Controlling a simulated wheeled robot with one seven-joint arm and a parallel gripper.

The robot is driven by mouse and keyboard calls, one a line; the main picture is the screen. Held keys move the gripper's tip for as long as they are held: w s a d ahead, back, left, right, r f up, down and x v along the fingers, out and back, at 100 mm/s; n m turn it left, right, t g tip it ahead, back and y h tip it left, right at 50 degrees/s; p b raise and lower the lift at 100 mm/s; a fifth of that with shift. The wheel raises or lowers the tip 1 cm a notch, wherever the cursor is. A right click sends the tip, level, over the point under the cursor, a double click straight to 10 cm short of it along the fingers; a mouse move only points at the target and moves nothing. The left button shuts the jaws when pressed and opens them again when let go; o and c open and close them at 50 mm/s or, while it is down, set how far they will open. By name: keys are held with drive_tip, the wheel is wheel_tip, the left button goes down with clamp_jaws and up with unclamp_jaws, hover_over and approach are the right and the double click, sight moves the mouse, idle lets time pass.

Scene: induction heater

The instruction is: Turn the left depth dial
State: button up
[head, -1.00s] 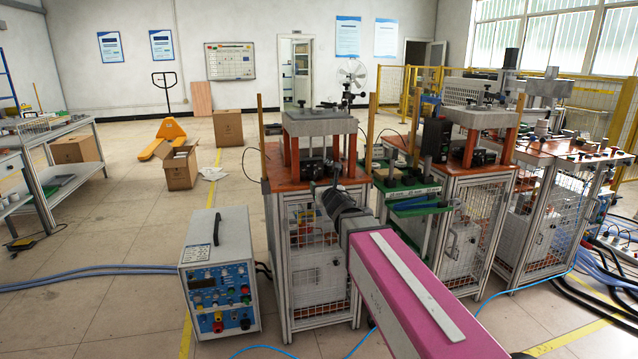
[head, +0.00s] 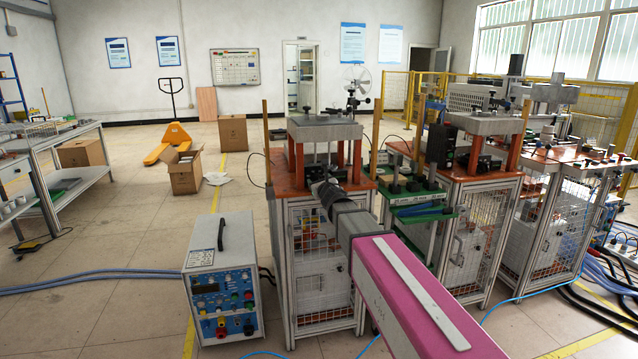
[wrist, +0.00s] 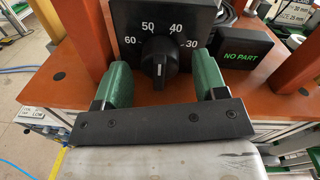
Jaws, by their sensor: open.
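A black dial (wrist: 159,57) with a pale pointer line sits on a black box face (wrist: 188,20) marked 60, 50, 40 and 30. Its pointer line stands upright in the wrist view. My gripper (wrist: 162,80) is open, with one green finger on each side of the dial, somewhat wider than the knob. I see no clear contact between the fingers and the dial. In the head view my gripper (head: 324,188) is at the front of the nearest orange-topped machine (head: 290,190), and my arm hides the dial there.
A black box reading NO PART (wrist: 240,54) stands right of the dial on the orange top. Orange posts flank the dial area. A grey-blue control unit (head: 220,265) stands on the floor left of the machine. A green shelf (head: 415,213) is to the right.

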drive_tip(key=shift+w+a, duration=0.1)
drive_tip(key=shift+w, duration=0.1)
drive_tip(key=c, duration=0.9)
drive_tip(key=shift+m, duration=3)
drive_tip(key=o, duration=0.9)
